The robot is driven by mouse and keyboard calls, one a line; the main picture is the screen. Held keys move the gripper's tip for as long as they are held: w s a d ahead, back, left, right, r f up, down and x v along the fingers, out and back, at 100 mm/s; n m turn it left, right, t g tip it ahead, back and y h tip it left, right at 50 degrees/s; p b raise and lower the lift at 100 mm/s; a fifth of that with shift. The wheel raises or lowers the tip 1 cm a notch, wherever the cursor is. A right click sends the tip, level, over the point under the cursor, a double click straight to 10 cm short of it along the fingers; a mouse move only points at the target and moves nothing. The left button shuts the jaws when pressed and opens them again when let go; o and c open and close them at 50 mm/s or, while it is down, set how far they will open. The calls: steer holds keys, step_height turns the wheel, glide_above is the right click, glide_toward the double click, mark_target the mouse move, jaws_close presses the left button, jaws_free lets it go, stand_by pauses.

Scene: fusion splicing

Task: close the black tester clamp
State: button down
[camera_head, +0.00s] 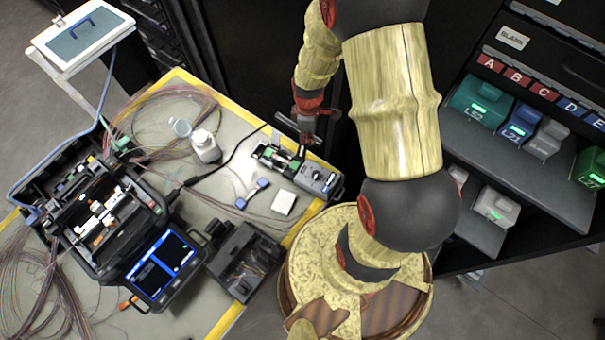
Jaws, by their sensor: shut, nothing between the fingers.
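The tester (317,181) is a grey and black unit near the right edge of the work table, with a green part at its left end. A small dark upright piece by its middle looks like the black clamp (297,160); it is too small to tell for sure whether it is open. My gripper (304,143) is shut and empty, pointing down just above and behind the tester's middle. I cannot tell whether the fingertips touch the clamp. My red wrist and the arm come in from the top.
The table (225,135) has yellow edges. A fusion splicer (110,225) with a lit screen stands left, a black box (245,260) in front. A labelled rack (520,150) stands right.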

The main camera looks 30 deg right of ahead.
mark_target(299, 162)
steer(key=shift+s+a+f, duration=0.15)
steer(key=shift+s+f, duration=0.45)
steer(key=shift+f, duration=0.3)
steer(key=shift+w+f, duration=0.15)
steer(key=shift+w, duration=0.25)
steer(key=shift+r, duration=0.25)
steer(key=shift+a, duration=0.15)
steer(key=shift+s+a+r, duration=0.1)
steer(key=shift+s+a, duration=0.05)
steer(key=shift+a, duration=0.15)
steer(key=shift+s+a, duration=0.4)
steer(key=shift+a, duration=0.45)
steer(key=shift+s+a, duration=0.35)
steer(key=shift+a, duration=0.45)
